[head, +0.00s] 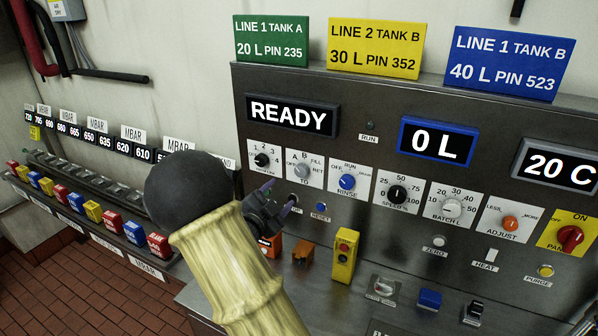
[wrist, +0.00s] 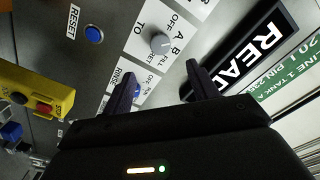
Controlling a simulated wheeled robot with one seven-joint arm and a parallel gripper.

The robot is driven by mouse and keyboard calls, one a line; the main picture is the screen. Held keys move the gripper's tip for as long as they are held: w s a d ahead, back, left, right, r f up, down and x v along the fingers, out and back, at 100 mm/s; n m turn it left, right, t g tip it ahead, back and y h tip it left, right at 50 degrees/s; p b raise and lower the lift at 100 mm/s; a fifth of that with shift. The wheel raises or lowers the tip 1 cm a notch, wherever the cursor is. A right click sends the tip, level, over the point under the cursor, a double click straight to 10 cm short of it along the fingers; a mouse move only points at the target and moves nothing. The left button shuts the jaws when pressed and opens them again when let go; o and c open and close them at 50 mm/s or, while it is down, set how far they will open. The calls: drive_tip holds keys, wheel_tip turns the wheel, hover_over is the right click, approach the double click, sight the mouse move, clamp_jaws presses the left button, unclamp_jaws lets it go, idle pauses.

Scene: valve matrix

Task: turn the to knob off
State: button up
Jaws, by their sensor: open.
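The TO knob (head: 303,169) is a grey round knob on a white plate marked OFF, A, B and FILL, in the upper row of the panel. In the wrist view the knob (wrist: 160,44) shows just beyond and between my two fingertips. I cannot tell for certain which mark it points to. My gripper (head: 278,195) is open and empty, in front of the panel, below and left of the TO knob in the head view. Its two fingers (wrist: 161,78) are apart in the wrist view, with no visible contact with the knob.
A black knob (head: 262,160) is left of the TO knob and the blue RINSE knob (head: 347,181) right of it. The READY display (head: 292,115) is above. The blue RESET button (head: 321,207) and a yellow box with buttons (head: 344,255) are below.

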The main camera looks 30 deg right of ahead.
sight(300, 173)
drive_tip(key=p+x, duration=0.3)
drive_tip(key=x, duration=0.9)
drive_tip(key=shift+w+d+p, duration=0.25)
drive_tip(key=shift+d+p, duration=0.05)
drive_tip(key=shift+p, duration=0.05)
drive_tip(key=c, duration=1)
